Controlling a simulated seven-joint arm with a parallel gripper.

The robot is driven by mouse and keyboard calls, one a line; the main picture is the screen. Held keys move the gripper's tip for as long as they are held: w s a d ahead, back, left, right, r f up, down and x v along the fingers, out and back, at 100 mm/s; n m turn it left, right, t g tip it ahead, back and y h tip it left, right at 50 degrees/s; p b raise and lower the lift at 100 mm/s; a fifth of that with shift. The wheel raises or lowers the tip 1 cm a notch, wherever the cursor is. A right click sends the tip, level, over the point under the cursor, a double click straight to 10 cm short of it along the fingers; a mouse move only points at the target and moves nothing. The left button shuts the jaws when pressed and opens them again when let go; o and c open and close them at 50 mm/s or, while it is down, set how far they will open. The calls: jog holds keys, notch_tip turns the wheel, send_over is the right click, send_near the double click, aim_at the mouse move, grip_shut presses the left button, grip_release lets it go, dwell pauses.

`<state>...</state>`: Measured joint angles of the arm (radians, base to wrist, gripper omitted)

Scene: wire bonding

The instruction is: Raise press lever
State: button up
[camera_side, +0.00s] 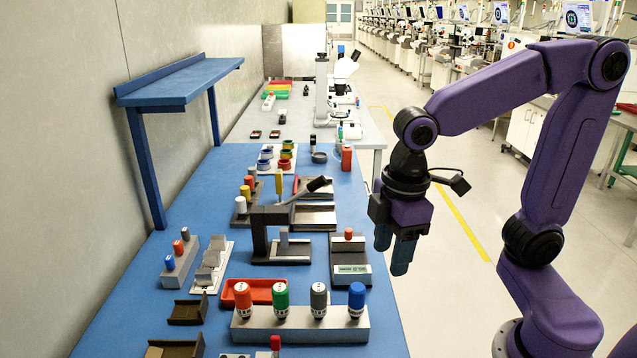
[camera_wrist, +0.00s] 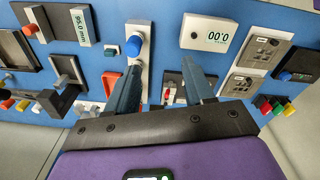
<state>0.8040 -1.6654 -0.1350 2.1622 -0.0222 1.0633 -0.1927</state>
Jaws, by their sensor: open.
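The press (camera_side: 266,228) is a dark frame standing on a base on the blue bench in the side view. Its lever (camera_side: 318,184) has a thin rod and a black grip, and slants upward to the right from the top of the press. A yellow-topped piece stands at the press head. My gripper (camera_side: 392,258) hangs to the right of the press, by the bench's right edge, fingers down and apart from the lever. In the wrist view my gripper (camera_wrist: 163,68) shows two blue fingers spread apart with nothing held between them. I cannot clearly pick out the lever there.
A grey block with several coloured knobs (camera_side: 300,326) stands in front of the press. A gauge box (camera_side: 350,262) sits to its right. A red tray (camera_side: 254,291) lies near the knob block. A blue shelf (camera_side: 180,84) rises at the left.

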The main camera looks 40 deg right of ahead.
jog(key=w+r, duration=0.3)
jog(key=w, duration=0.5)
notch_tip(320, 180, up, 8)
jog(key=m+h, duration=0.1)
jog(key=m, duration=0.1)
send_over(322, 176)
jog(key=s+a, duration=0.2)
jog(key=shift+t, duration=0.4)
jog(key=f, duration=0.5)
jog(key=w+d+f, duration=0.1)
jog(key=f, duration=0.5)
jog(key=w+d+f, duration=0.1)
jog(key=f, duration=0.4)
jog(key=shift+f, duration=0.3)
jog(key=shift+w, duration=0.1)
grip_shut()
